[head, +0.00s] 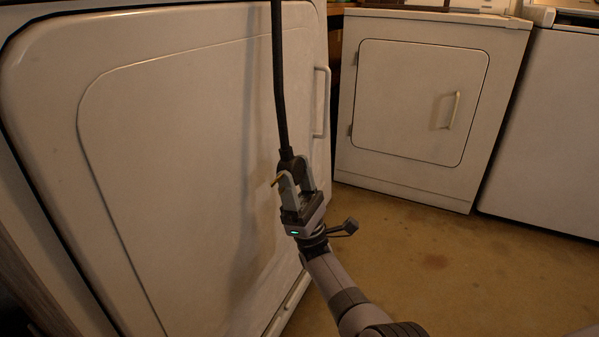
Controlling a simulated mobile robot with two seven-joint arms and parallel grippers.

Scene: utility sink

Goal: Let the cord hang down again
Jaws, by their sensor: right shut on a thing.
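A black cord (279,85) comes down from the top edge of the view in front of a white panel. It runs nearly straight to my right gripper (293,175). The gripper points upward and is shut on the plug (287,158) at the cord's lower end. A brass-coloured prong (278,180) sticks out to the left beside the fingers. The cord's upper end is out of view. My left gripper is not in view.
A large white appliance door (180,150) with a handle (322,100) stands close behind the cord. A white dryer (420,95) and another white appliance (550,120) stand at the back right. The brown floor (450,260) is clear at the right.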

